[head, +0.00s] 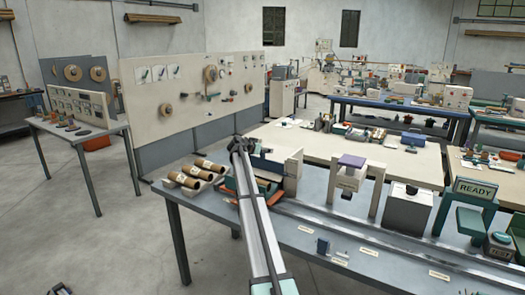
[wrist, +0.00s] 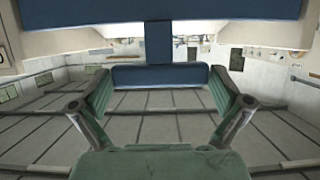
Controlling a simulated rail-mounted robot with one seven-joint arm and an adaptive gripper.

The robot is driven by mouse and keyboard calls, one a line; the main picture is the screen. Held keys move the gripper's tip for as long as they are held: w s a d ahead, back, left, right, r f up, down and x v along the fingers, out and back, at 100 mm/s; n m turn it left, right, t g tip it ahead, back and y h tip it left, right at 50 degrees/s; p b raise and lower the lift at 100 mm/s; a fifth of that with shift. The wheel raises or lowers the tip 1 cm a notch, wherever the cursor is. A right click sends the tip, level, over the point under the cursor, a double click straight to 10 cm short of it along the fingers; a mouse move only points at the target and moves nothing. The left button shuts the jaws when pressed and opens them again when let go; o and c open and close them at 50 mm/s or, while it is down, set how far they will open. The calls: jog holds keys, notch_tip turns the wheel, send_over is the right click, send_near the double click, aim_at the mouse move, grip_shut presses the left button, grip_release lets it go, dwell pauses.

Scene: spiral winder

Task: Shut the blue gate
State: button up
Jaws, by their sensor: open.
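The blue gate shows in the wrist view as a wide blue panel (wrist: 150,11) across the top, with a narrow upright and a blue crossbar (wrist: 160,75) below it. My gripper (wrist: 160,84) is open, with one green-padded finger on each side of the crossbar's ends. The crossbar appears between the fingertips; I cannot tell whether they touch it. In the head view a dark blue part (head: 266,164) shows just right of my arm's far end, beside a cream post. My arm hides the fingers and much of that spot in the head view.
Brown rolls (head: 185,179) lie on the bench's left end. A cream stand with a purple top (head: 352,161), a grey box (head: 408,208) and a READY display (head: 475,188) stand to the right. A rail runs along the bench. The near bench edge has small labelled items.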

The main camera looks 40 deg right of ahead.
jog(key=v, duration=1.1)
jog(key=shift+a, duration=0.3)
jog(key=shift+s+r, duration=0.15)
